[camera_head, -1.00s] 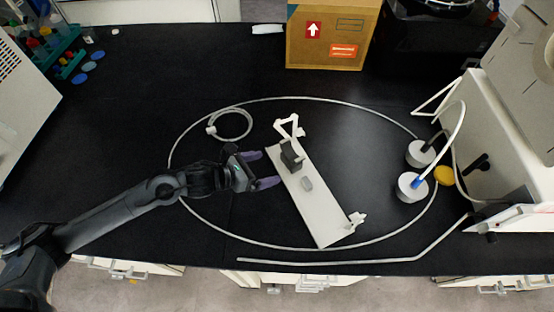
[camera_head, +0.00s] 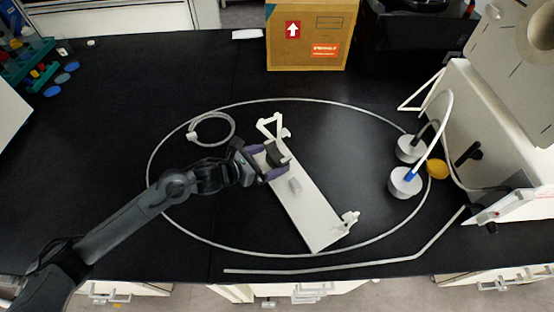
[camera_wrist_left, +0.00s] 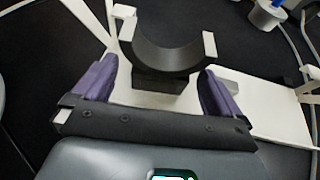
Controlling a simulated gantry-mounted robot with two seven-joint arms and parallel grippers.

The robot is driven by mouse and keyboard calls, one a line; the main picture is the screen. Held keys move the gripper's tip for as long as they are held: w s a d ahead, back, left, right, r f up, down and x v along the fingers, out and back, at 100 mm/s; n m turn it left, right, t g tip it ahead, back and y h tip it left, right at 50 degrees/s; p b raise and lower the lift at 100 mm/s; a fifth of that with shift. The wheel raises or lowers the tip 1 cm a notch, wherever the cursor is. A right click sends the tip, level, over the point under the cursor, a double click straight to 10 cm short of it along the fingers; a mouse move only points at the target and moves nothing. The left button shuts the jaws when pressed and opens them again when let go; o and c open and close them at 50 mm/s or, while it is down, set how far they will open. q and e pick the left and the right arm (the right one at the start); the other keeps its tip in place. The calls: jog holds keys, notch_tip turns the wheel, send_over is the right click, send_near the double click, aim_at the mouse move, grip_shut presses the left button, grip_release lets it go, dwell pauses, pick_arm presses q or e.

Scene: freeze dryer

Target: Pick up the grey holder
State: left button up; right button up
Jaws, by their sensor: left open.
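The grey holder (camera_head: 277,153) is a dark grey block with a U-shaped cradle on top. It stands on a long white plate (camera_head: 312,218) near the plate's upper end. My left gripper (camera_head: 272,162) is open, with purple fingers at the holder. In the left wrist view the holder (camera_wrist_left: 166,62) lies ahead and between the two fingertips of the left gripper (camera_wrist_left: 160,85), with one finger to each side and gaps visible. The holder's lower part is partly hidden by the gripper in the head view. My right gripper is not in view.
A small light grey block (camera_head: 295,186) sits on the plate. A white frame (camera_head: 270,125) stands at its upper end and a clamp (camera_head: 349,219) at its lower end. A pale hose (camera_head: 290,100) loops around. White-grey cylinders (camera_head: 404,182) stand right; a cardboard box (camera_head: 308,38) stands behind.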

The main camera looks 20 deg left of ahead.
aim_at(273, 160)
pick_arm(q)
jog(key=x, duration=0.4)
jog(key=shift+d+f+b, duration=0.25)
jog(key=shift+b, duration=0.15)
jog(key=shift+c, duration=0.3)
jog(key=c, duration=1)
